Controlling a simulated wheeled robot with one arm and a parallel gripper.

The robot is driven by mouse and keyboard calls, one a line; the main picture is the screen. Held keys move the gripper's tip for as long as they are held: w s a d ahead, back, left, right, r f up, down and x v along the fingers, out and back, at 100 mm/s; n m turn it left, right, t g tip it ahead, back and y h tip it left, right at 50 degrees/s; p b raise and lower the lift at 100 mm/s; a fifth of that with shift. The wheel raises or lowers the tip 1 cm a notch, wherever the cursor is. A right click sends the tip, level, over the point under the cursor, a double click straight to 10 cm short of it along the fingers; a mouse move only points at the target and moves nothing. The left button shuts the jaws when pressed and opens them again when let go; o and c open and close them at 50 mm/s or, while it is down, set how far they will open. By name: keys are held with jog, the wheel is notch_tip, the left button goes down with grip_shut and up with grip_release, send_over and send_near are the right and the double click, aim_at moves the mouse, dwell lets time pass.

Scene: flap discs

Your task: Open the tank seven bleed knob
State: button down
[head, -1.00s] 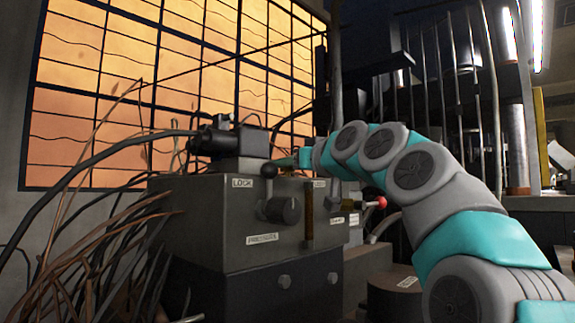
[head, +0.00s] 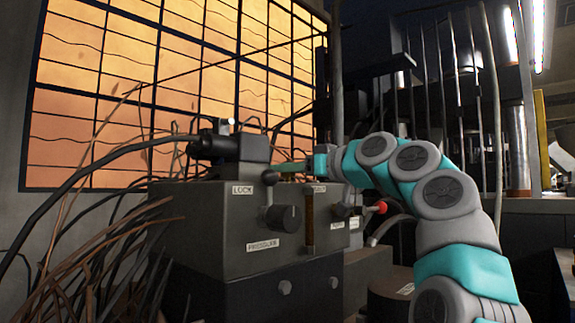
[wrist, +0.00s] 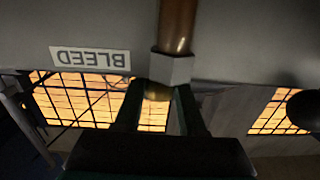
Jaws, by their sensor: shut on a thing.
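The bleed knob is a small brass-coloured piece (wrist: 157,92) beyond a grey hex nut (wrist: 173,68) on a copper-coloured tube (wrist: 178,25). A white BLEED label (wrist: 90,59), upside down in the wrist view, sits beside it. My gripper (wrist: 158,103) is shut on the knob, one dark finger on each side; the fingers hide part of it. In the head view the tube (head: 309,222) stands upright on the front of a grey tank box (head: 215,230). My arm reaches to its top from the right, and the knob is too small to make out there.
A LOCK lever with a black knob (head: 285,217) is left of the tube. A red-tipped lever (head: 379,207) is to its right. A dark valve block (head: 228,146) with a cable stands on top. Loose wires (head: 90,250) crowd the left.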

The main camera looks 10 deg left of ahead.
jog(key=shift+f, duration=0.1)
jog(key=c, duration=0.5)
grip_release()
jog(key=shift+d, duration=0.15)
jog(key=b+v, duration=0.2)
jog(key=v, duration=0.5)
jog(key=shift+d, duration=0.25)
jog(key=shift+s, duration=0.15)
